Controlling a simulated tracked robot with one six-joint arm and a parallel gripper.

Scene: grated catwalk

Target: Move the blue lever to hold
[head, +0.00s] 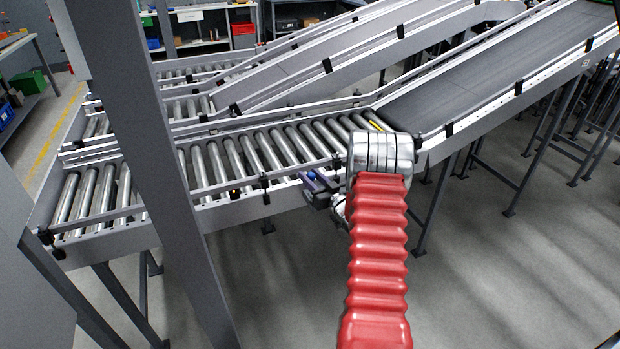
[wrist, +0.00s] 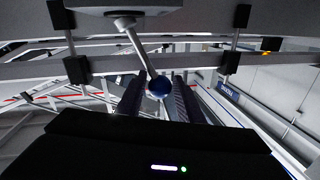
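The blue lever shows in the wrist view as a pale metal rod hanging down from a grey plate, with a round blue knob (wrist: 158,88) at its lower end. In the head view the small blue knob (head: 312,174) is by the near rail of the roller conveyor. My gripper (head: 312,182) is at the knob, partly hidden behind my arm's silver wrist. In the wrist view my gripper (wrist: 159,92) has its two dark fingers apart, one on each side of the knob. I cannot tell whether either finger touches it.
A roller conveyor (head: 235,160) runs across the left and middle, with a sloping belt (head: 480,65) joining at right. A grey post (head: 135,150) stands at left. Rail brackets (wrist: 75,68) flank the lever. The floor (head: 500,270) at right front is clear.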

